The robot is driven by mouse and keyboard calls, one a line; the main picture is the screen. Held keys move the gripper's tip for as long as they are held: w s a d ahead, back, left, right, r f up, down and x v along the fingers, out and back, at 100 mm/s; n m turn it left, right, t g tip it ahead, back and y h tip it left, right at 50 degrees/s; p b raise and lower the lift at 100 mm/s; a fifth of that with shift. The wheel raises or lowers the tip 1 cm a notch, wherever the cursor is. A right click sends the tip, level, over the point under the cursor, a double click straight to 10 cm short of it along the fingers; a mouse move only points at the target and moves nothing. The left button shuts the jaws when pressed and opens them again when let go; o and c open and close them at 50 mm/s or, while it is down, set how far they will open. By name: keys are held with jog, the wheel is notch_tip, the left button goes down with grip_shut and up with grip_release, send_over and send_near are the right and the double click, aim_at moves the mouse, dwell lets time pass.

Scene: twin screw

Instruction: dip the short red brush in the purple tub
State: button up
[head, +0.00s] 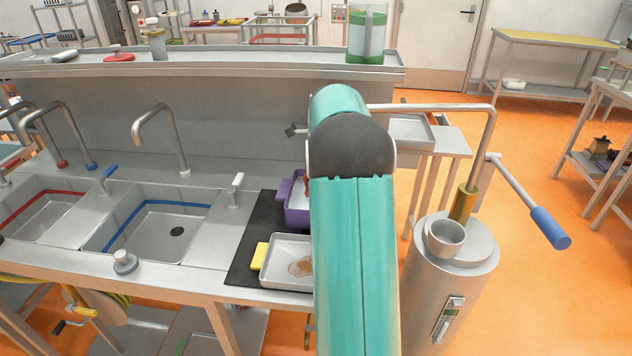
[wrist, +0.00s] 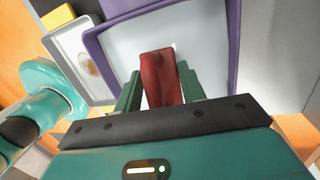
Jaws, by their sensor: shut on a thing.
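The purple tub (head: 294,212) stands on a dark mat right of the sinks in the head view, partly hidden by my arm. In the wrist view the purple tub (wrist: 236,50) fills the upper middle, with a pale whitish inside. My gripper (wrist: 160,88) has its green fingers shut on the red brush (wrist: 158,68). The brush points into the tub's outline, over its pale inside. I cannot tell whether its tip touches what is in the tub. In the head view my arm hides the gripper and nearly all of the brush.
A white tray (head: 279,252) with a brown stain and a yellow sponge (head: 259,256) lie beside the tub on the dark mat (head: 243,262). Sinks (head: 150,232) are to the left. A metal cylinder with a crank (head: 447,285) stands at the right.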

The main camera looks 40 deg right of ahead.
jog(key=shift+r, duration=3.7)
jog(key=shift+r, duration=0.1)
jog(key=shift+r, duration=1.9)
